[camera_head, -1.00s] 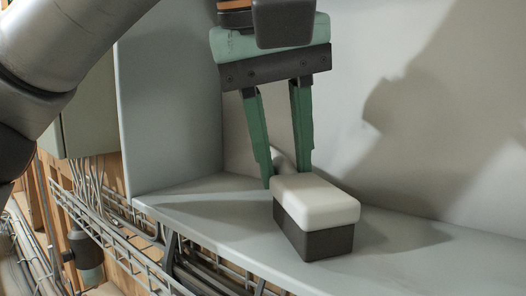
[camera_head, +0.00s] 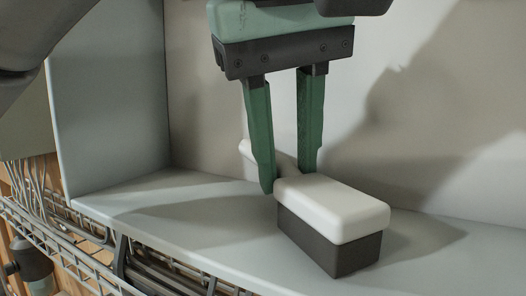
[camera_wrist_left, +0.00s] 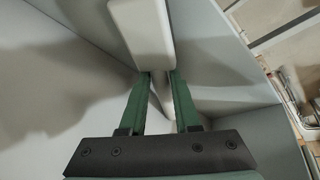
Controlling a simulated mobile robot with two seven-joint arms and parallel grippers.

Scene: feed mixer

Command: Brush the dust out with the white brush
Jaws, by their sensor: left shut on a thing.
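The white brush (camera_head: 335,207) has a white block-shaped head with dark bristles underneath and a white handle (camera_head: 250,150) running back to the left. My left gripper (camera_head: 288,178) has its green fingers on either side of the handle, just behind the head, and is shut on it. The bristles face down at the pale grey floor of the mixer (camera_head: 165,214); I cannot tell whether they press on it. In the left wrist view the brush (camera_wrist_left: 147,32) extends ahead from between the fingertips (camera_wrist_left: 162,76). I cannot make out any dust. My right gripper is not in view.
A grey side wall (camera_head: 110,95) stands at the left and a pale back wall (camera_head: 410,100) rises behind the brush. The floor's front edge drops to a wire cable tray (camera_head: 85,240) below. Floor to the left of the brush is clear.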

